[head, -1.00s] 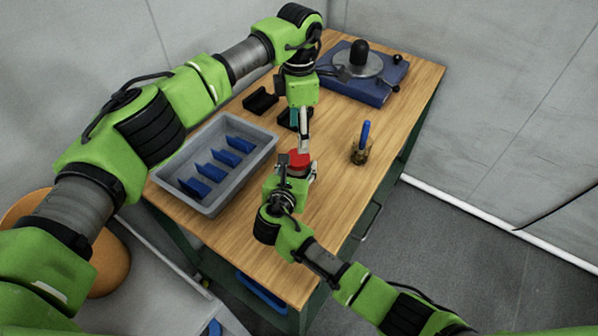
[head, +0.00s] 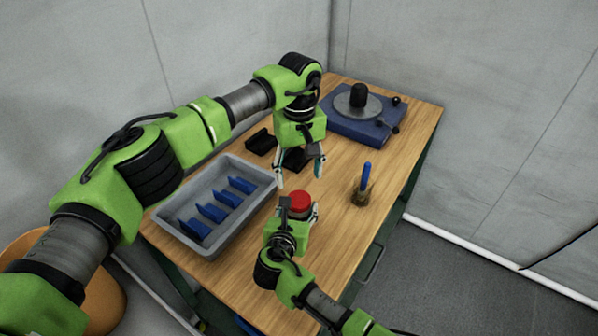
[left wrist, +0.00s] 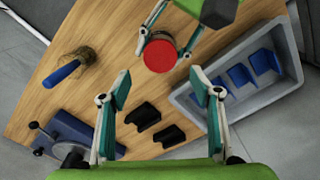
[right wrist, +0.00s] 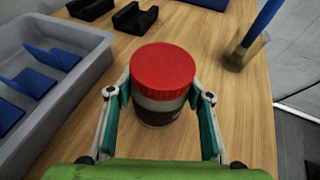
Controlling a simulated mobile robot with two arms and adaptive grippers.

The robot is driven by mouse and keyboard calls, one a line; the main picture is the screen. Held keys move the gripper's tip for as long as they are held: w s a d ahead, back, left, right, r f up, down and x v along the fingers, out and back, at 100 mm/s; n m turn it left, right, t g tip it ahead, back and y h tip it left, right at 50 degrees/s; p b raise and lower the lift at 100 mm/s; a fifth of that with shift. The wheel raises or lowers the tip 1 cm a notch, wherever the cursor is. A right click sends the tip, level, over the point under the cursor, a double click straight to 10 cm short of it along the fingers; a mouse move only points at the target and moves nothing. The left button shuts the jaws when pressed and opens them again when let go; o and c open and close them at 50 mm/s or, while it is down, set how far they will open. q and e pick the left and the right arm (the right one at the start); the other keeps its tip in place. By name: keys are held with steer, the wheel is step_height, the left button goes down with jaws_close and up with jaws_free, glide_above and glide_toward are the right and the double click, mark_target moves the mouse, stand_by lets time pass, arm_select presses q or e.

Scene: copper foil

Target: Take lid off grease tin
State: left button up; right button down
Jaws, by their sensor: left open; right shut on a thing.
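The grease tin (right wrist: 158,112) is a squat, pale jar with a dark label, and its red lid (right wrist: 163,70) sits on top. The lid also shows in the head view (head: 299,200) and the left wrist view (left wrist: 160,56). My right gripper (head: 301,213) is shut on the tin's body, one finger on each side, and the tin is upright. I cannot tell if it touches the table. My left gripper (head: 300,180) is open and empty, behind the tin in the head view, its fingertips apart from the lid.
A grey tray (head: 165,212) with several blue plates stands left on the wooden table (head: 335,235). Black blocks (head: 260,142) lie behind it. A blue-handled brush in a small holder (head: 362,192) stands right. A blue device with a round plate (head: 357,120) is at the back.

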mark_target(299, 199)
arm_select(q)
steer(key=shift+m, duration=0.7)
steer(key=shift+f, duration=0.25)
arm_select(e)
steer(key=shift+f, duration=0.1)
arm_select(q)
step_height(299, 199, down, 8)
steer(key=shift+r, duration=0.25)
steer(key=c, duration=1.2)
steer(key=shift+o, duration=0.2)
